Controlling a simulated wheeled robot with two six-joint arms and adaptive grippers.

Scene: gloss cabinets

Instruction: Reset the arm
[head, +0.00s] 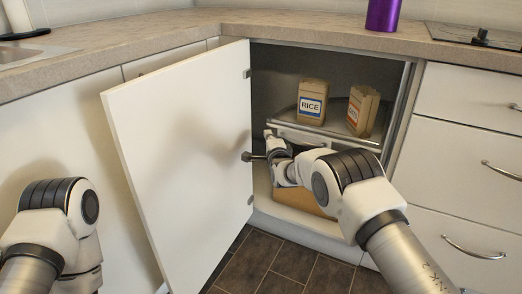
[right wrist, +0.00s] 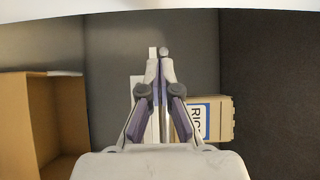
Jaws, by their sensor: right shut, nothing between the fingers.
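My right arm reaches into an open corner cabinet. Its gripper (head: 274,146) is beside the inner edge of the opened door (head: 180,150), in front of the shelf. In the right wrist view this gripper (right wrist: 162,62) has its fingers together with nothing between them. My left arm shows at the lower left in the head view, in front of the cabinet fronts, but its gripper is not visible.
A rice package (head: 312,101) and another brown package (head: 361,110) stand on the cabinet shelf (head: 318,128). A brown box (head: 302,199) is below, partly hidden by my right arm. A purple container (head: 383,14) stands on the counter (head: 300,27). Drawers (head: 462,175) are at right.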

